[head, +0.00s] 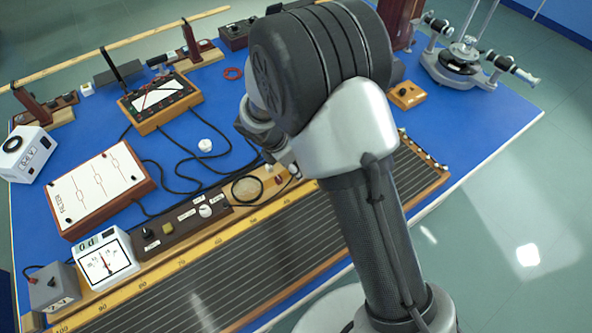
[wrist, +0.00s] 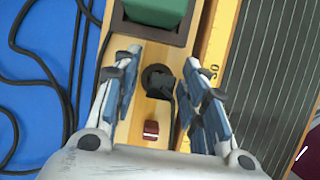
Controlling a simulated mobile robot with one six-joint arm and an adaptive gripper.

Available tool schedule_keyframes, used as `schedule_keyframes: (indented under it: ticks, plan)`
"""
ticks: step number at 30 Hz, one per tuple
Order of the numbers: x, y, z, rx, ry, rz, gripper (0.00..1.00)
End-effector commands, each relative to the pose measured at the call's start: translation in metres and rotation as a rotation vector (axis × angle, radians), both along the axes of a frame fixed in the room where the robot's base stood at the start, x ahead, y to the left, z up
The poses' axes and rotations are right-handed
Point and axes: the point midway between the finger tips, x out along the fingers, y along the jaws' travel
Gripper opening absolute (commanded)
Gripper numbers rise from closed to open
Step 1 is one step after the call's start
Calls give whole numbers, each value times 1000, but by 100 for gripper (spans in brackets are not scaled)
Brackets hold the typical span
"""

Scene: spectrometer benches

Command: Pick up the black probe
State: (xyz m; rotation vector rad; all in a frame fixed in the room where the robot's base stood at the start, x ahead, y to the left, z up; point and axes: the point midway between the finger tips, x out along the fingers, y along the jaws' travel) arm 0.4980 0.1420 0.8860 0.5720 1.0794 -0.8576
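A black round-based piece (wrist: 158,80), which looks like the black probe, stands on a light wooden strip (wrist: 143,110) in the wrist view. A dark part or lead runs from it toward the right finger; I cannot tell whether they touch. My gripper (wrist: 162,66) is open, its blue-padded fingers on either side of this black piece. Nothing is clearly gripped. A dark red cap (wrist: 151,130) sits on the same strip, nearer the gripper's palm. In the head view my arm hides most of the gripper and the probe.
A green block in a dark frame (wrist: 155,12) lies just beyond the fingertips. A yellow scale (wrist: 217,40) and ridged dark panel run along the right. Black cables (wrist: 45,75) lie on the blue bench at left. The head view shows a meter (head: 104,259) and filter box (head: 101,188).

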Motion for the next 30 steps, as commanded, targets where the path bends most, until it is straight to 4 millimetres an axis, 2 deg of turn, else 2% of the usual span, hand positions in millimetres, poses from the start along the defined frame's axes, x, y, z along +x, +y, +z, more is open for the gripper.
schedule_keyframes:
  ticks: [4, 21, 30]
  plan:
    - [0, 0, 1, 1, -1, 0, 39]
    - [0, 0, 1, 1, -1, -1, 1]
    - [0, 0, 2, 1, -1, -1, 0]
